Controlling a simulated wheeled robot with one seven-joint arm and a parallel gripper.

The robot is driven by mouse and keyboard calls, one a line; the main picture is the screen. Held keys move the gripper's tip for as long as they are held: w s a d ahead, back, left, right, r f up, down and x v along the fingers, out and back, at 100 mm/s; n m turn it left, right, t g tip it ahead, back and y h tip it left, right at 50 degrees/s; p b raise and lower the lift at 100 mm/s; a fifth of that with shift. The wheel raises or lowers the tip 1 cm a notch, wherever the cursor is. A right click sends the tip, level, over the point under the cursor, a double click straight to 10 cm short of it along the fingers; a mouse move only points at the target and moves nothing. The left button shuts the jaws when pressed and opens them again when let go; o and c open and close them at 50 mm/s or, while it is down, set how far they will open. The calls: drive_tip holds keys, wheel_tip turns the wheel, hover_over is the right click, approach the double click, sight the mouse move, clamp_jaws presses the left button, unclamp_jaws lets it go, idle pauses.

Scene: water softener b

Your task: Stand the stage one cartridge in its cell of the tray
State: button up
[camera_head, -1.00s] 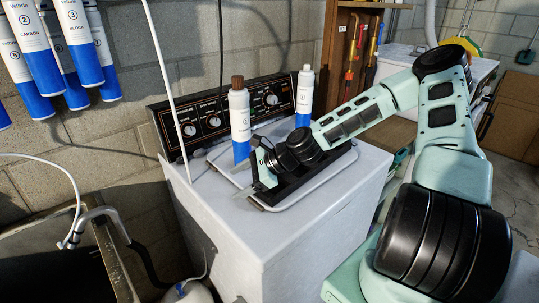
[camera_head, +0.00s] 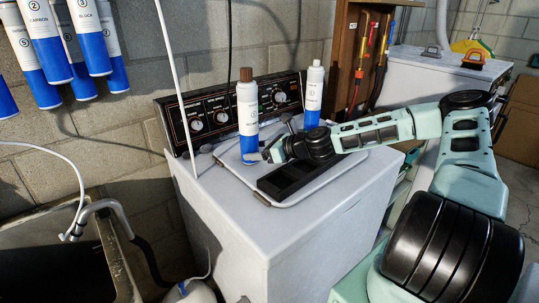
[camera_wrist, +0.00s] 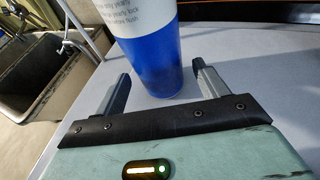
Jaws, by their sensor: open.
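A blue and white cartridge with a brown top (camera_head: 248,120) stands upright on the white machine top, left of the tray; its stage number is too small to read. The wrist view shows its blue lower part (camera_wrist: 152,62). My gripper (camera_head: 266,153) is low beside it, with open fingers (camera_wrist: 160,76) one on each side of the blue part and gaps showing. The black tray (camera_head: 262,190) lies to the right, partly under my arm; its visible cells look empty. A second cartridge with a white top (camera_head: 313,97) stands upright behind my wrist, its base hidden.
A control panel with dials (camera_head: 215,115) rises behind the machine top. A thin white pole (camera_head: 172,75) stands at its left edge. More cartridges (camera_head: 45,45) hang on the wall at left. The front of the machine top (camera_head: 235,225) is clear.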

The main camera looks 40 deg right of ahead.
sight(257, 128)
drive_tip(key=shift+b+x, duration=0.3)
drive_tip(key=shift+x, duration=0.55)
drive_tip(key=shift+w, duration=0.1)
drive_tip(key=shift+c, duration=1.2)
drive_tip(key=shift+r, duration=0.1)
drive_tip(key=c, duration=0.7)
drive_tip(key=shift+r+p, duration=3.5)
drive_tip(key=shift+r, duration=0.25)
drive_tip(key=shift+c, duration=0.2)
